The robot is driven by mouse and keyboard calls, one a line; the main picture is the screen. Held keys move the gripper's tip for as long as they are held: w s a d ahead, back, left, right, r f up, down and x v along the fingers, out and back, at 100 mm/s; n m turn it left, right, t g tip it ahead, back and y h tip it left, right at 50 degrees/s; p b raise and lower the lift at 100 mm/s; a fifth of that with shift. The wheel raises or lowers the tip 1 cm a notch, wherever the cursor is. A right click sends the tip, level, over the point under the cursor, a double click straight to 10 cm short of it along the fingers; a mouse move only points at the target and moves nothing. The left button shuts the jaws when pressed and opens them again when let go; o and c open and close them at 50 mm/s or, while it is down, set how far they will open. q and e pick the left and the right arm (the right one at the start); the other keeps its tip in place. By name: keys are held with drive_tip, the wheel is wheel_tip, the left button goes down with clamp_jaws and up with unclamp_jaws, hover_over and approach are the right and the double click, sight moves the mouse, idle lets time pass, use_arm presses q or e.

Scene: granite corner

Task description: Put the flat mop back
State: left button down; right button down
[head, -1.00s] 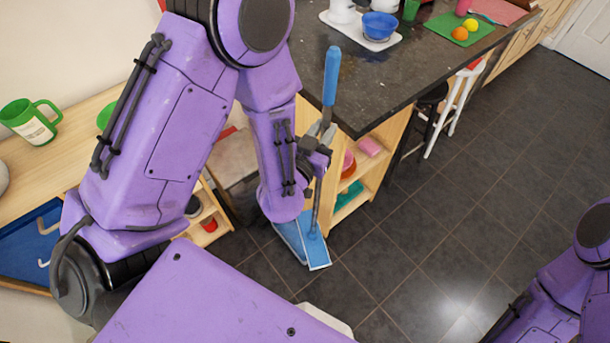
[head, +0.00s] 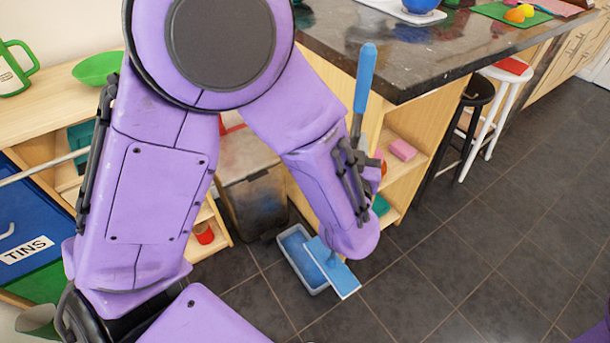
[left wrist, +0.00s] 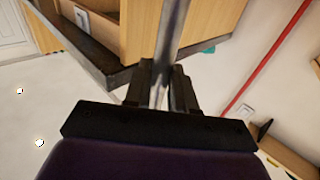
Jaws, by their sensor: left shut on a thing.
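The flat mop has a blue handle grip (head: 365,80), a thin grey pole and a flat blue head (head: 335,270) with a pale edge. My left gripper (head: 362,160) is shut on the mop's pole, below the blue grip. The pole also shows between the jaws in the left wrist view (left wrist: 168,50). The mop stands nearly upright. Its head overlaps the right side of a grey tub (head: 296,252) with a blue inside, on the floor; I cannot tell whether they touch. My forearm hides part of the pole. My right gripper is out of view.
A dark-topped counter (head: 425,50) with open shelves stands just behind the mop. A black stool (head: 472,95) and a white stool (head: 510,80) are to the right. A bin (head: 252,195) stands behind my left arm. The tiled floor (head: 470,250) at the right is clear.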

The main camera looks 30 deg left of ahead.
use_arm(q)
drive_tip(key=w+a+f+b, duration=0.2)
drive_tip(key=a+f+b, duration=0.1)
drive_tip(key=a+f, duration=0.9)
drive_tip(key=shift+w+a+f+b, duration=0.2)
drive_tip(key=shift+a+f+b, duration=0.1)
drive_tip(key=shift+a+b, duration=0.15)
drive_tip(key=shift+f, duration=0.1)
drive_tip(key=c, duration=0.9)
unclamp_jaws()
drive_tip(key=shift+c, duration=0.2)
